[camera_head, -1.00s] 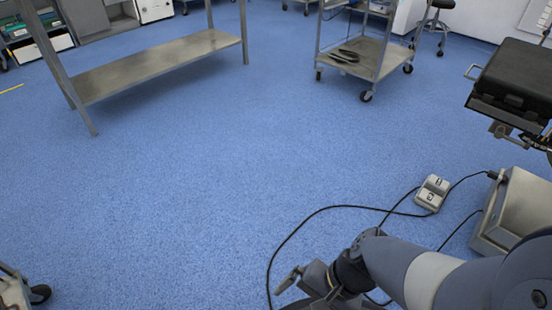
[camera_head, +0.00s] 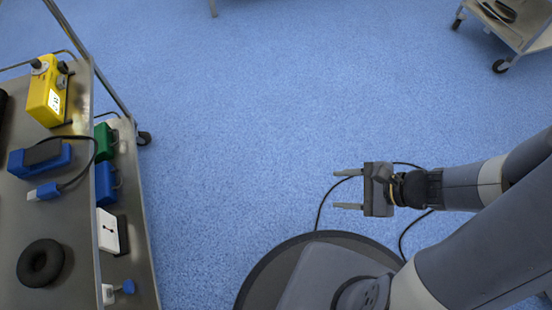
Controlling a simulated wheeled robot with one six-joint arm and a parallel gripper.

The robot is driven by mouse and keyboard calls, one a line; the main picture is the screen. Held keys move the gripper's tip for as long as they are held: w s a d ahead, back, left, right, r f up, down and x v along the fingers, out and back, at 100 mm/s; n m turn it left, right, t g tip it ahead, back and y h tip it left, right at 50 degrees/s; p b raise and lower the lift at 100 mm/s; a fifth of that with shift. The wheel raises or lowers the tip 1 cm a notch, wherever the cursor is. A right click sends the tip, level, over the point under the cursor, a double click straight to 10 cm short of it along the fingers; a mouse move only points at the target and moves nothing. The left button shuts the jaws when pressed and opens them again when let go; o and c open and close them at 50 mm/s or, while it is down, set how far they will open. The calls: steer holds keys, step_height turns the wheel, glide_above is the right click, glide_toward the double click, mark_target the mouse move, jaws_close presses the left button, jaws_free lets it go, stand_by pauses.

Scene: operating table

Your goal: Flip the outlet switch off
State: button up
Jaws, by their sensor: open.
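A white box with a small dark mark on its face (camera_head: 108,231) is at the right side of the metal cart at the left, apparently on its lower shelf. It may be the outlet switch; the position of any switch on it is too small to tell. My gripper (camera_head: 348,189) is open and empty, its two fingers pointing left over the blue floor. It is well to the right of the cart and touches nothing.
The cart's top (camera_head: 85,280) holds a yellow device (camera_head: 47,92), a blue device with a cable (camera_head: 40,156) and a black ring (camera_head: 40,262). Green (camera_head: 104,141) and blue (camera_head: 105,183) boxes sit near the white box. Floor between cart and gripper is clear.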

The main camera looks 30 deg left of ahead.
steer(key=w+m+p, duration=0.1)
steer(key=w, duration=0.1)
steer(key=w+a+m+t+y+p, duration=0.1)
steer(key=w+m, duration=0.1)
steer(key=w, duration=0.1)
steer(key=w+a+m+t+y+p, duration=0.1)
steer(key=w+m, duration=0.1)
steer(key=shift+w+a+r+p, duration=0.1)
steer(key=shift+w+r+p, duration=0.1)
steer(key=shift+r+p, duration=0.1)
steer(key=c, duration=0.5)
steer(key=w+f+m+t+p, duration=0.1)
steer(key=w+m, duration=0.1)
steer(key=w+f+m+t+p, duration=0.1)
steer(key=w+m, duration=0.1)
steer(key=w+f+m+t+p, duration=0.1)
steer(key=w+m, duration=0.1)
steer(key=shift+w+f, duration=0.35)
steer(key=shift+f, duration=0.05)
jaws_close()
steer(key=shift+w+d+f+t, duration=0.2)
steer(key=shift+f+t, duration=0.05)
steer(key=shift+t, duration=0.15)
